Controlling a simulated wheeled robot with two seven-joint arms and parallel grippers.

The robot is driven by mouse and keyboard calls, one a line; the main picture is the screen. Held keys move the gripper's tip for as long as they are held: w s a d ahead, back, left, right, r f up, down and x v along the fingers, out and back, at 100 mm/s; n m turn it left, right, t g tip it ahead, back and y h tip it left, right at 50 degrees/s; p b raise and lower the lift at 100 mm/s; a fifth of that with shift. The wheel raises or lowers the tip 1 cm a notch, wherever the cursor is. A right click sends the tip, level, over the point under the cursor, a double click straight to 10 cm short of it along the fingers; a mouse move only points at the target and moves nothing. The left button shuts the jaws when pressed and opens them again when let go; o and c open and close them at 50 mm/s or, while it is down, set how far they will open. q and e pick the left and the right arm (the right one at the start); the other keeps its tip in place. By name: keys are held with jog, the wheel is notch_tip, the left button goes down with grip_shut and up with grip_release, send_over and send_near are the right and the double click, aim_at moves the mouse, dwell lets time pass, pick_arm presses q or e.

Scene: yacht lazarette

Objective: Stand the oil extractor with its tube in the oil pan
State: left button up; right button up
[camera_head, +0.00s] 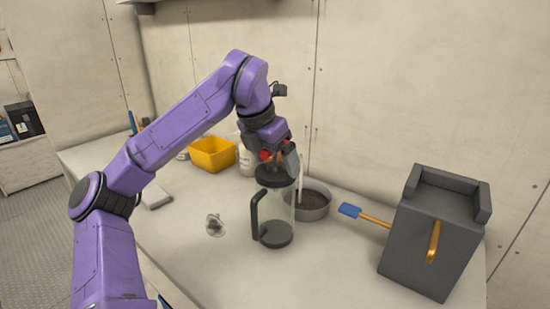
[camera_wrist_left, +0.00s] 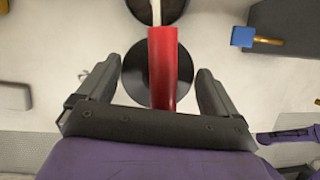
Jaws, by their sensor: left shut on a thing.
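The oil extractor (camera_head: 275,215) is a clear upright cylinder with a black lid, side handle and base. It is just left of the oil pan (camera_head: 325,213), a round grey pan with dark contents. A pale tube (camera_head: 300,175) rises beside the extractor, its lower end apparently in the pan. My left gripper (camera_head: 277,168) is above the extractor, shut on its red top handle (camera_wrist_left: 162,70). In the wrist view the round black lid (camera_wrist_left: 140,78) lies below the handle. I cannot tell whether the base touches the counter. My right gripper is out of view.
A yellow bin (camera_head: 212,154) and white bottle (camera_head: 247,161) stand behind. A small clear object (camera_head: 215,225) is left. The front counter is clear.

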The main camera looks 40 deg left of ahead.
pick_arm(q)
jog(key=shift+f, duration=0.15)
jog(key=o, duration=1.7)
jog(key=p+v, duration=0.1)
jog(key=v, duration=0.9)
jog(key=shift+s+r+p, duration=0.25)
jog(key=shift+r+p, duration=0.05)
